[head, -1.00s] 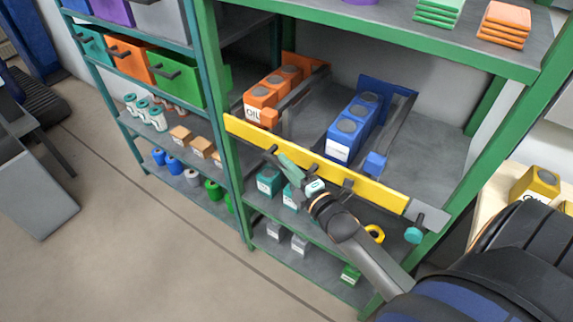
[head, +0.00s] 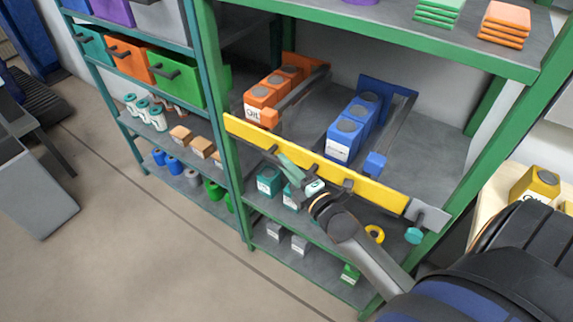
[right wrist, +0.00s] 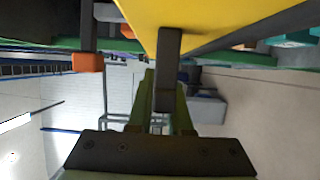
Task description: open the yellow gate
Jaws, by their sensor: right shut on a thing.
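The yellow gate (head: 345,180) is a long bar across the front of the shelf that holds the oil boxes. It slopes down to the right and has dark handles along its face. In the right wrist view, the handle (right wrist: 168,70) stands between the fingers, below the yellow gate (right wrist: 215,15). My left gripper is not in view.
Orange oil boxes (head: 262,97) and blue boxes (head: 350,130) stand in lanes behind the gate. Teal boxes (head: 268,180) sit on the shelf below. A green post (head: 235,170) is at the left. The floor (head: 130,235) in front is clear.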

